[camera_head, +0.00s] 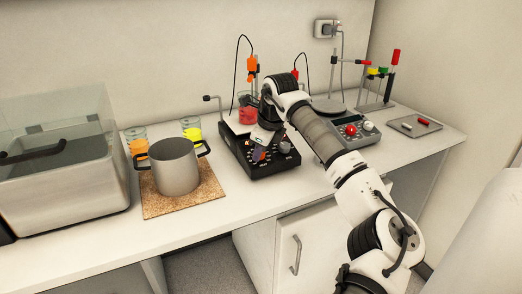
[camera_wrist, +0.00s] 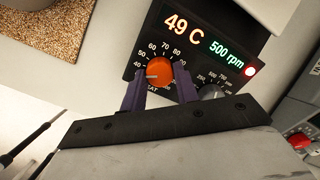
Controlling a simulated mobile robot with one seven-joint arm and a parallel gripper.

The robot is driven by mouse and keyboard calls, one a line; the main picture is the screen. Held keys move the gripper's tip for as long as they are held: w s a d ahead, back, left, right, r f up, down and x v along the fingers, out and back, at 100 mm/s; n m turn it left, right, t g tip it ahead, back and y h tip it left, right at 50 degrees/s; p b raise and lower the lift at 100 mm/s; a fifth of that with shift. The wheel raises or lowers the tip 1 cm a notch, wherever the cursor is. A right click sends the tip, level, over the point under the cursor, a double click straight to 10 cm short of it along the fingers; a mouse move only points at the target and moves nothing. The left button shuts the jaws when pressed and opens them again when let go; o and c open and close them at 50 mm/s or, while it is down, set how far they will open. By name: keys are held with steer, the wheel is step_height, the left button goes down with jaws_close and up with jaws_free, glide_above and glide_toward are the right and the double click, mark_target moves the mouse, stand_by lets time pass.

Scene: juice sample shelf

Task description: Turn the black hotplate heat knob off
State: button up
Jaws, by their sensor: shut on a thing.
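The black hotplate (camera_head: 274,169) stands on the bench with a beaker of red liquid (camera_head: 247,113) on its top. In the wrist view its front panel (camera_wrist: 207,14) reads 49 C and 500 rpm. The orange heat knob (camera_wrist: 159,72) sits in a numbered dial marked from about 40 upward, with a pale pointer line on its face. My gripper (camera_wrist: 159,80) has its two purple fingers on either side of this knob, shut on it. In the head view the gripper (camera_head: 267,147) is at the panel, partly hidden by my arm.
A grey stir knob (camera_wrist: 210,93) is close to the right finger. A second hotplate with a red knob (camera_head: 351,130) stands to the right. A metal pot (camera_head: 175,168) sits on a cork mat (camera_head: 196,197) to the left.

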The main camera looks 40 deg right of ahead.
steer(key=shift+n, duration=1.6)
steer(key=o, duration=1)
steer(key=shift+c, duration=0.2)
steer(key=b+v, duration=0.1)
steer(key=v, duration=1.3)
steer(key=shift+w+b, duration=0.15)
steer(key=shift+b, duration=0.2)
steer(key=shift+d, duration=0.15)
